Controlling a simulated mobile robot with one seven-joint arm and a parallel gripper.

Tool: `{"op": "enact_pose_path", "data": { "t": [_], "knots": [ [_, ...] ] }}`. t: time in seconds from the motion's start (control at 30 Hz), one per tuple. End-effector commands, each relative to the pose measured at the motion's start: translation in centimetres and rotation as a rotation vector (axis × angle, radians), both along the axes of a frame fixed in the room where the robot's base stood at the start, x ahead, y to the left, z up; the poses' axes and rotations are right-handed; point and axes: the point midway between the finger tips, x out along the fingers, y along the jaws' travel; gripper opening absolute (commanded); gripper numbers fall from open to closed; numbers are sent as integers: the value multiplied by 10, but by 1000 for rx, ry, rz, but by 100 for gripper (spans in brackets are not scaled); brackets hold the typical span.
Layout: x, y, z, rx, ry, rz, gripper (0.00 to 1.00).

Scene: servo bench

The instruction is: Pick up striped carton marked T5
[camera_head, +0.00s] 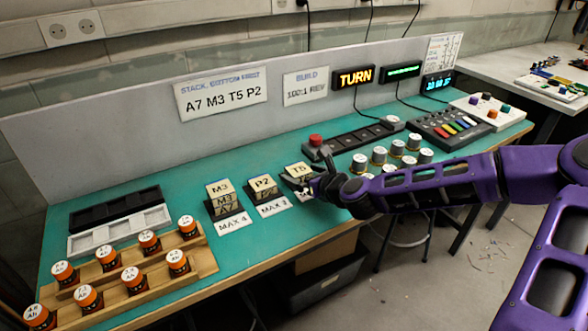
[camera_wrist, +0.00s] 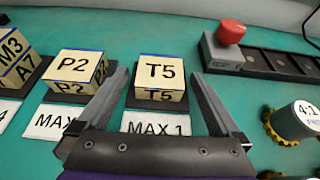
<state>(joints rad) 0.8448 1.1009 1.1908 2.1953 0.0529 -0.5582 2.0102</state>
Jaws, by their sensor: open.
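The carton marked T5 (camera_wrist: 161,72) is a pale cream box with dark edge bands. It sits on a dark pad behind a MAX 1 card (camera_wrist: 157,123), and in the head view the carton (camera_head: 298,169) is partly covered by my gripper. My gripper (camera_wrist: 159,78) is open and empty, its two fingers pointing toward the carton. In the wrist view one finger appears on each side of it, with gaps between; I cannot tell how deep the fingertips reach.
To the left stand the P2 carton (camera_wrist: 76,66) and a stack with M3 (camera_head: 219,187) above A7. A red button (camera_wrist: 231,31) on a dark strip is behind right. A sign (camera_head: 222,95) reads A7 M3 T5 P2.

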Motion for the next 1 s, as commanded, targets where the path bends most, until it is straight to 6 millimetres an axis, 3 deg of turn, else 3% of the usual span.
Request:
{"op": "enact_pose_path", "data": {
  "t": [0.37, 0.83, 1.0],
  "knots": [
    [-2, -1, -1, -1, 0, -2, 100],
    [-2, 0, -1, -1, 0, -2, 15],
    [-2, 0, -1, -1, 0, -2, 13]
  ]
}}
